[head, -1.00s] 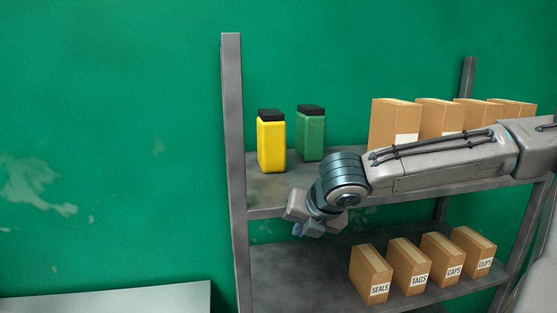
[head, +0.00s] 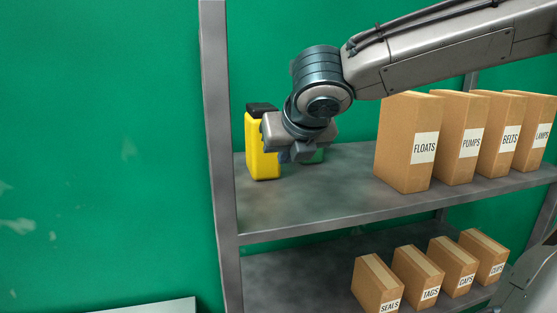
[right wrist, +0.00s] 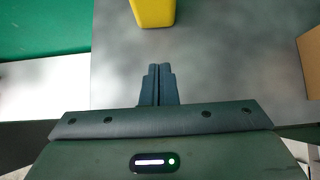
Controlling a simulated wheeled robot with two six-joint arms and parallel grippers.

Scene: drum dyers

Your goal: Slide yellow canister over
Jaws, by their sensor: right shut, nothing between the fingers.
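The yellow canister (head: 261,148) with a black lid stands upright on the upper shelf (head: 300,205), near its left post. Its lower part also shows at the top of the right wrist view (right wrist: 153,12). My right gripper (head: 296,155) is in front of the canister and covers part of its right side in the head view. In the right wrist view its fingers (right wrist: 158,72) are shut and empty, with a gap of bare shelf between their tips and the canister. My left gripper is not in view.
Cardboard boxes (head: 408,145) labelled FLOATS, PUMPS, BELTS and LAMPS stand on the right of the upper shelf. Smaller boxes (head: 380,285) stand on the lower shelf. A grey post (head: 219,150) bounds the shelf's left end. The shelf's front middle is bare.

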